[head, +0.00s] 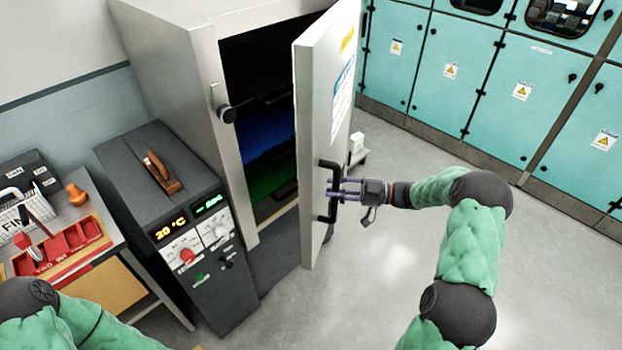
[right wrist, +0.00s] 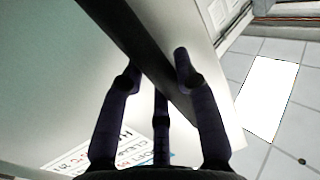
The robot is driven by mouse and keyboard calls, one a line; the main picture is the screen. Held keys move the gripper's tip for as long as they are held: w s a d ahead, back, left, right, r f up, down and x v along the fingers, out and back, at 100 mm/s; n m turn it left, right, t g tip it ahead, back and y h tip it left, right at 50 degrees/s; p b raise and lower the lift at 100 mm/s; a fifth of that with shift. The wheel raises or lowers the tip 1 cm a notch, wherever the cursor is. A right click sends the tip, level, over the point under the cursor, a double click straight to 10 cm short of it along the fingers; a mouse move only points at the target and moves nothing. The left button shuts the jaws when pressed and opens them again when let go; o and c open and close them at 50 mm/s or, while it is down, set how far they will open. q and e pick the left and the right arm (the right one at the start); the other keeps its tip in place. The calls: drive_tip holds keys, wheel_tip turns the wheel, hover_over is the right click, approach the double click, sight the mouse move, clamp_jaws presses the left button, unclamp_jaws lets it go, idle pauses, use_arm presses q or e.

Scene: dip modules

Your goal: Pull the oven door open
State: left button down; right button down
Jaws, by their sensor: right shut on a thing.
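The oven door (head: 318,130) is a tall grey-white panel with labels. It stands partly open, swung out on the right side of the oven (head: 190,60), and the dark inside shows blue and green shelves. The black door handle (head: 327,165) is on the door's outer face. My right gripper (head: 340,189) is shut on the handle. In the right wrist view, the fingers (right wrist: 158,85) close around the dark handle bar (right wrist: 120,30), beside the door face (right wrist: 50,80). My left arm shows at the lower left, but its gripper is out of view.
A dark control unit (head: 130,150) with a 20 °C display stands left of the oven. A bench (head: 130,283) with red trays is at the far left. Teal cabinets (head: 450,75) line the back right. The grey floor (head: 390,280) right of the door is clear.

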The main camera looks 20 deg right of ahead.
drive_tip(key=shift+v, duration=2.65)
drive_tip(key=shift+s, duration=0.1)
drive_tip(key=c, duration=0.9)
unclamp_jaws()
drive_tip(key=v, duration=1.2)
